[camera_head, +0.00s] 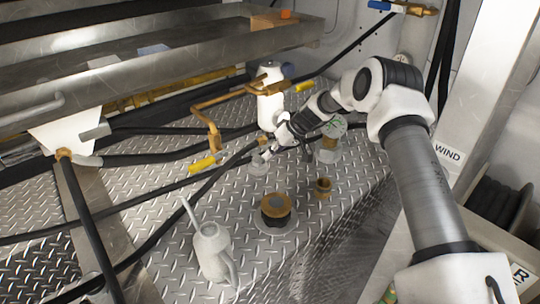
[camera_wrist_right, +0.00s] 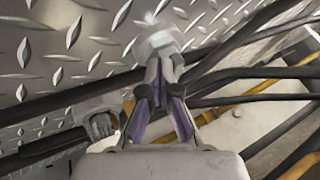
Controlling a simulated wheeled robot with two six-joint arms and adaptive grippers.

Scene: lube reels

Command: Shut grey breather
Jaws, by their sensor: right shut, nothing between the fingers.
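A small grey fitting (camera_head: 257,167), which looks like the grey breather, stands on the tread-plate floor at the middle of the head view. My right gripper (camera_head: 266,154) reaches in from the right, just above and beside it. In the right wrist view the fingertips (camera_wrist_right: 162,62) are together and empty, close to a pale grey rounded top (camera_wrist_right: 157,40). I cannot tell whether they touch it. The gripper hides part of the fitting. My left gripper is not in view.
An orange-brown capped fitting (camera_head: 276,203), a small brass fitting (camera_head: 323,187) and a grey oil can (camera_head: 212,252) stand nearby. Brass pipes with yellow handles (camera_head: 203,163) and black hoses (camera_head: 150,205) cross the left side. A metal shelf (camera_head: 130,65) overhangs the back left.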

